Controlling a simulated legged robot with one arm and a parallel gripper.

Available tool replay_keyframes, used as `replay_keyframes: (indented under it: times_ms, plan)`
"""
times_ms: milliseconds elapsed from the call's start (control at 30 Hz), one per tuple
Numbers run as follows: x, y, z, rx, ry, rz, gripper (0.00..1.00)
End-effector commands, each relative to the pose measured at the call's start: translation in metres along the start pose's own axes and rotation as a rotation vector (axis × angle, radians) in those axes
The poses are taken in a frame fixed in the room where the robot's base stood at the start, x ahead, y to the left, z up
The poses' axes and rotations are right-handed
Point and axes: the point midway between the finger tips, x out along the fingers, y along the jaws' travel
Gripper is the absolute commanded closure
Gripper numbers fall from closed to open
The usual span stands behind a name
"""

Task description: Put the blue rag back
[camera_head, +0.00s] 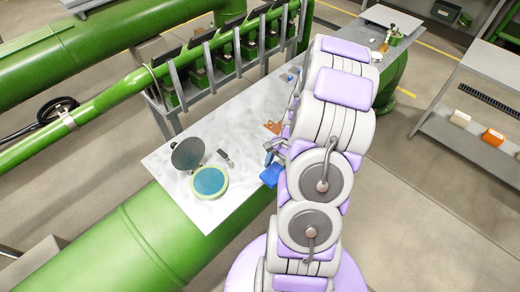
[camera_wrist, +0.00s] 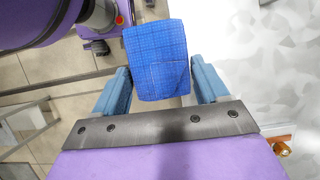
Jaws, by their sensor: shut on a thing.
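The blue rag (camera_wrist: 156,58) is a folded, woven-looking block held between the two blue-grey fingers of my gripper (camera_wrist: 160,72) in the wrist view. In the head view the rag (camera_head: 270,175) shows at the right edge of the grey tabletop, just below my gripper (camera_head: 273,153). It looks raised off the surface, though the exact height is hard to tell. My arm hides part of the gripper and the area to its right.
A round case (camera_head: 209,182) with a teal inside lies open on the speckled table (camera_head: 235,125), its dark lid (camera_head: 187,153) raised. A small dark item (camera_head: 226,157) lies beside it. An orange-brown object (camera_head: 273,127) is near my gripper. Green pipes (camera_head: 150,240) border the table.

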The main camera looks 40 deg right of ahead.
Motion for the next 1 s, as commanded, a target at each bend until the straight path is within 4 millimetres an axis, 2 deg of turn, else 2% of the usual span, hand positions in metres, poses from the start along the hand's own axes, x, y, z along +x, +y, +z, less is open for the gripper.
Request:
replay_keyframes:
  times_ms: [100,500,867,1000]
  plan:
    - [-0.001,-0.027,-0.011,-0.005,0.007,-0.001,0.51]
    - [-0.005,-0.096,-0.039,-0.006,0.006,0.001,0.51]
    - [-0.009,-0.118,-0.051,-0.004,0.004,-0.002,0.51]
    - [0.011,-0.117,-0.056,-0.003,0.003,0.003,0.51]
